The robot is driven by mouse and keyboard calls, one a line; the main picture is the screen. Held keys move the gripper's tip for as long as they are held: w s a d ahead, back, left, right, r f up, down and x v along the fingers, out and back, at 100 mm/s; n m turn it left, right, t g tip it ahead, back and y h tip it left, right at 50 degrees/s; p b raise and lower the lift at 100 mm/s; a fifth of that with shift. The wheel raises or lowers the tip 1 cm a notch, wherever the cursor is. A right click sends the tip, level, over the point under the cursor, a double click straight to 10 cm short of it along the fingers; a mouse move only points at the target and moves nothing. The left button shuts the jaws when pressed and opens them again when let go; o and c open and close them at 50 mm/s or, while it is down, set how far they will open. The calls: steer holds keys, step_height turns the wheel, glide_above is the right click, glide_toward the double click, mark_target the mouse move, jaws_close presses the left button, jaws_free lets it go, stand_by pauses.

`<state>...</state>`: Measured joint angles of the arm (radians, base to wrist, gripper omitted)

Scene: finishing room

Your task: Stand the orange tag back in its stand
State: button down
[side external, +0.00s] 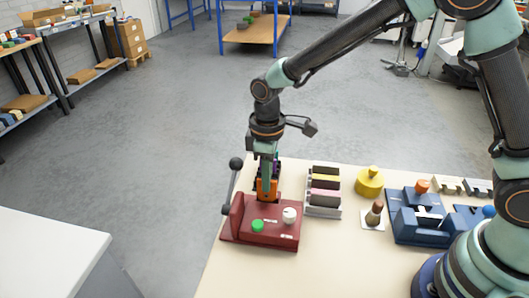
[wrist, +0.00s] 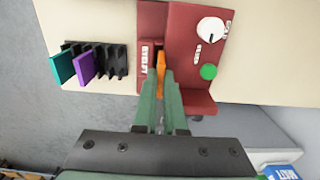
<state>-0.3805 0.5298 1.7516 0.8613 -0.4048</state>
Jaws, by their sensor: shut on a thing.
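The orange tag (wrist: 161,60) shows as a narrow strip between my gripper's fingertips in the wrist view. My gripper (wrist: 162,76) is shut on it, pointing down at the red press (wrist: 182,25). The tag's far end is at the press, beside a white lettered label; I cannot tell whether it sits inside the press or just above it. The stand looks to be the black slotted rack (wrist: 108,62) left of the press in the wrist view. It holds a teal tag (wrist: 62,68) and a purple tag (wrist: 83,68), with empty slots beside them.
The press has a lever (side external: 231,185), a green button (side external: 257,225) and a white knob (side external: 289,214). To its right stand a rack of coloured blocks (side external: 324,196), a yellow round piece (side external: 369,182) and a blue fixture (side external: 420,225). The table front is clear.

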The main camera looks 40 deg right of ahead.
steer(key=shift+r, duration=2.05)
steer(key=w+d, duration=0.4)
steer(key=w, duration=0.3)
steer(key=shift+d+f, duration=0.15)
steer(key=shift+f, duration=1.5)
steer(key=shift+d+f, duration=0.1)
steer(key=shift+f, duration=1.55)
steer(key=shift+f, duration=0.6)
steer(key=c, duration=1.3)
jaws_free()
steer(key=shift+o, duration=0.2)
steer(key=shift+r, duration=0.1)
